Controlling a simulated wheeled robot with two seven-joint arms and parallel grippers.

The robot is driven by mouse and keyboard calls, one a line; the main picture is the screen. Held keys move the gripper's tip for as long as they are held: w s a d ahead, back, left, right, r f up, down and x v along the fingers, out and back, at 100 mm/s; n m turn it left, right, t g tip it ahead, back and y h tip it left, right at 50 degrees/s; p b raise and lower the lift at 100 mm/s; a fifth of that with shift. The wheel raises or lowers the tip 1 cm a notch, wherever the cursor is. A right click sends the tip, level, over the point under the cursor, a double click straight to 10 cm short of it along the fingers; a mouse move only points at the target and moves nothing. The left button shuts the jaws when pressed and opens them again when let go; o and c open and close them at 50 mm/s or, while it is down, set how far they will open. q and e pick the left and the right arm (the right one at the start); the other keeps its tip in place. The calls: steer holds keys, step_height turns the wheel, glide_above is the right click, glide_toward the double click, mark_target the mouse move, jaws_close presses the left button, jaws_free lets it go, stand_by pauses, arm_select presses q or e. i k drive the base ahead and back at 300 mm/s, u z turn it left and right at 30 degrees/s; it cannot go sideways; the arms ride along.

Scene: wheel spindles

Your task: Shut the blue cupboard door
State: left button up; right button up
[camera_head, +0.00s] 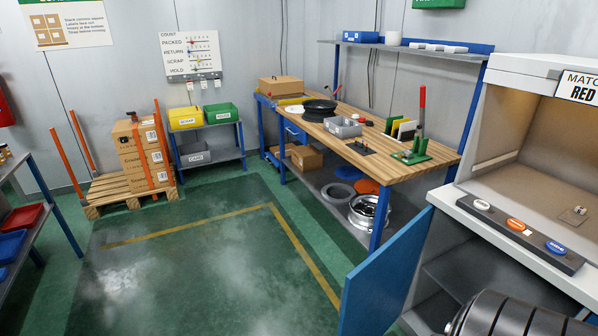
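The blue cupboard door (385,275) stands open at the lower centre right. It swings out from the front of the white cabinet (520,245) under the inspection booth, and its lower end is cut off by the frame. The cupboard's dark inside and a grey shelf (465,268) show to the right of the door.
A wooden workbench (400,165) with blue legs stands behind the door. The green floor (200,255) left of the door is clear. A pallet (125,195) with boxes stands back left.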

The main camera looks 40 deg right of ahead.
mark_target(373, 295)
steer(key=i, duration=2.05)
steer(key=z, duration=4.55)
steer(key=k, duration=1)
steer(key=u, duration=0.95)
steer(key=i, duration=0.4)
